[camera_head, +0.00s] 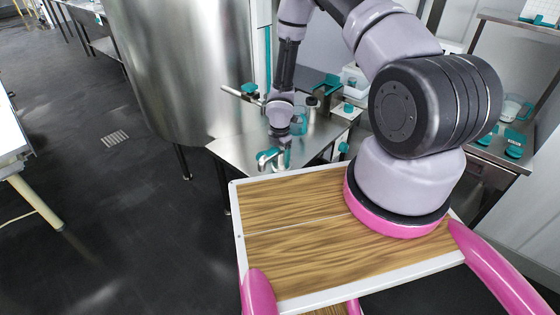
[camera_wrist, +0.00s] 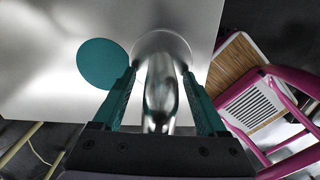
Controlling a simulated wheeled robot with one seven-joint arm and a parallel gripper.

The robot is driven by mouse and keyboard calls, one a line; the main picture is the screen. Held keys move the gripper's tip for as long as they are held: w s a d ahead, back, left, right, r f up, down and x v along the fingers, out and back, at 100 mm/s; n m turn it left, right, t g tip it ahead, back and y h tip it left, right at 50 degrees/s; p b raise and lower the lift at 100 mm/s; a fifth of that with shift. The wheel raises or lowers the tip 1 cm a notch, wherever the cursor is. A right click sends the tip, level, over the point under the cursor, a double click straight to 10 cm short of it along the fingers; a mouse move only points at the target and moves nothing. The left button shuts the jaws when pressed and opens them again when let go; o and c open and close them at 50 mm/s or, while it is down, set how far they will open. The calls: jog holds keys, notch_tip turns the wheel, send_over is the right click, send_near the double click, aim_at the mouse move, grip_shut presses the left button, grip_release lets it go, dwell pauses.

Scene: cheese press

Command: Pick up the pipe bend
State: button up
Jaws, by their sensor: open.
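The pipe bend (camera_wrist: 160,88) is a shiny metal tube in the middle of the wrist view, on the steel table (camera_wrist: 35,75). My gripper (camera_wrist: 160,78) is open, with one teal finger on each side of the pipe bend. The pipe bend is between the fingers; I cannot tell whether either finger touches it. In the head view my gripper (camera_head: 274,159) is low over the near part of the steel table (camera_head: 235,150). The pipe bend is too small and too covered there to make out clearly.
A teal disc (camera_wrist: 103,64) lies on the table close left of the fingers in the wrist view. A large steel tank (camera_head: 185,70) stands behind left.

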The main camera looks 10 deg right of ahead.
grip_shut()
dwell(1.4)
